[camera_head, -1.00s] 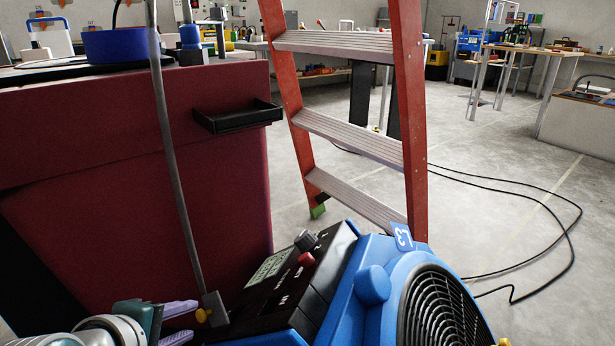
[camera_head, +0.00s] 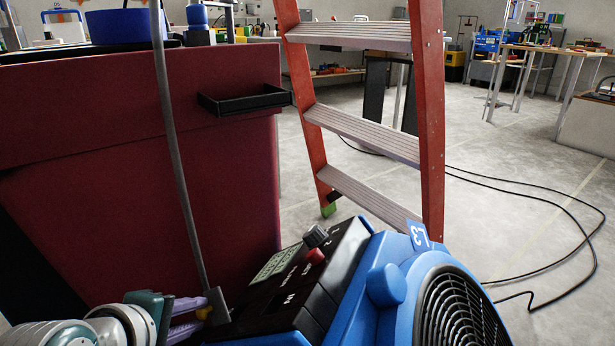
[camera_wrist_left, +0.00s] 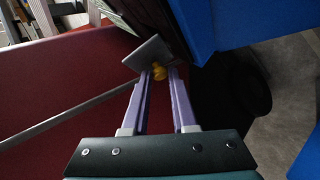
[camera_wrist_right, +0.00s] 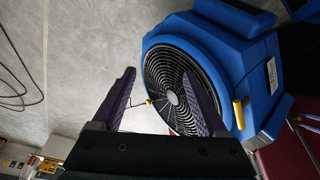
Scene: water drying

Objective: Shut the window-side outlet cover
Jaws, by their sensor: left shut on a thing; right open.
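My left gripper (camera_head: 206,311) is shut on a small yellow knob (camera_wrist_left: 158,72). The knob sits against a grey plate (camera_wrist_left: 148,54) at the lower end of a long grey rod (camera_head: 176,155), beside the blue machine (camera_head: 350,310). The machine has a dark control panel, a round black fan grille (camera_head: 460,312) and a blue tag L3 (camera_head: 418,235). My right gripper (camera_wrist_right: 165,95) is open and empty in the right wrist view, its fingers in front of the fan grille. It is out of the head view. I cannot tell which part is the window-side outlet cover.
A dark red block (camera_head: 140,180) with a black tray (camera_head: 245,100) stands at the left. A red stepladder (camera_head: 432,130) stands behind the machine. A black cable (camera_head: 530,195) loops over the open floor (camera_head: 400,190) at the right.

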